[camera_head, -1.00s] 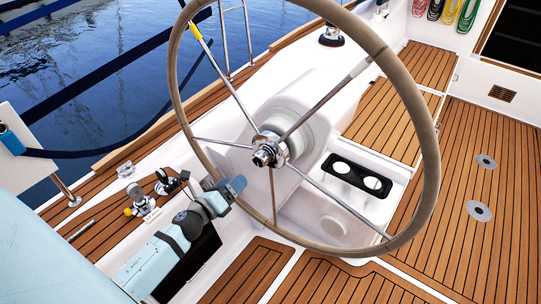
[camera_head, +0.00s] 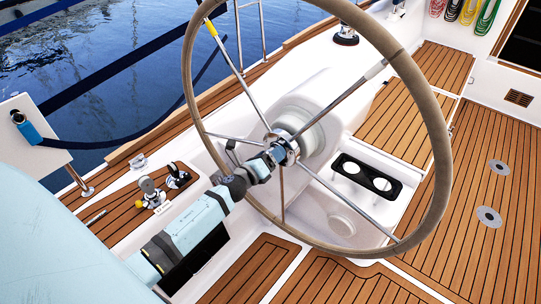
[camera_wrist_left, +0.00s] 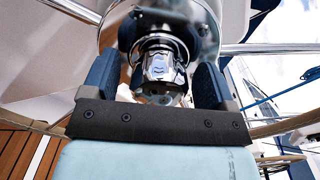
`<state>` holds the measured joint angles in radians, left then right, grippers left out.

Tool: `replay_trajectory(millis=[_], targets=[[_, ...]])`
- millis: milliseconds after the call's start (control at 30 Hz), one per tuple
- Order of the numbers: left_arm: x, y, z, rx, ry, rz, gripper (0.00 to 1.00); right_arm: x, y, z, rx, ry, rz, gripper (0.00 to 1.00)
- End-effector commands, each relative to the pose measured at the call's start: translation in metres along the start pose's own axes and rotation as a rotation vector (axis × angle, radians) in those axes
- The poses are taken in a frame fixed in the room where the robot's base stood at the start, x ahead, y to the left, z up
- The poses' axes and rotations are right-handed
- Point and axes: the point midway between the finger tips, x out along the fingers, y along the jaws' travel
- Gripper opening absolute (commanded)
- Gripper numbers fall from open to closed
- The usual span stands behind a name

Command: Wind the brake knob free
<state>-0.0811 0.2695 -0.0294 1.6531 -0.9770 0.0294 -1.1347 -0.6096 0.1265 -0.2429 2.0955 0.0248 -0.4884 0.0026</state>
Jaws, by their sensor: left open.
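The brake knob (camera_wrist_left: 160,70) is a shiny chrome, lobed knob at the centre of the wheel hub. In the left wrist view it sits between the two blue finger pads of my left gripper (camera_wrist_left: 156,82), with a gap at each side. In the head view my left gripper (camera_head: 268,158) is at the chrome hub (camera_head: 284,146) and hides most of the knob. The gripper is open around the knob. The steering wheel (camera_head: 437,130) has a tan rim and chrome spokes. My right gripper is not in view.
The white pedestal (camera_head: 318,110) stands behind the wheel. Chrome spokes run close to my gripper, and the rim surrounds it. A black cup holder (camera_head: 366,177) is to the right. Winch-like levers and fittings (camera_head: 150,192) stand on the left deck. The teak floor at right is clear.

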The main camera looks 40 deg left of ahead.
Motion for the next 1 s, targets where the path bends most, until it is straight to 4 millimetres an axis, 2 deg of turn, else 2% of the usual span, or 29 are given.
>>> replay_trajectory(millis=[67,300,667,1000], targets=[[-0.0002,0.0,0.0,0.0,0.0,0.0,0.8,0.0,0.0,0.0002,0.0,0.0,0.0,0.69],[-0.0004,-0.0001,0.0,0.0,0.0,0.0,0.3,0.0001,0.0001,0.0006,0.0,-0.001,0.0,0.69],[-0.0004,-0.0001,0.0001,-0.052,0.001,0.0,0.31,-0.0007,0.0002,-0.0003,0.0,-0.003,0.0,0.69],[-0.0004,0.0002,0.0005,-0.292,0.001,0.0,0.31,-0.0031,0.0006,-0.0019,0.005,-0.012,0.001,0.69]])
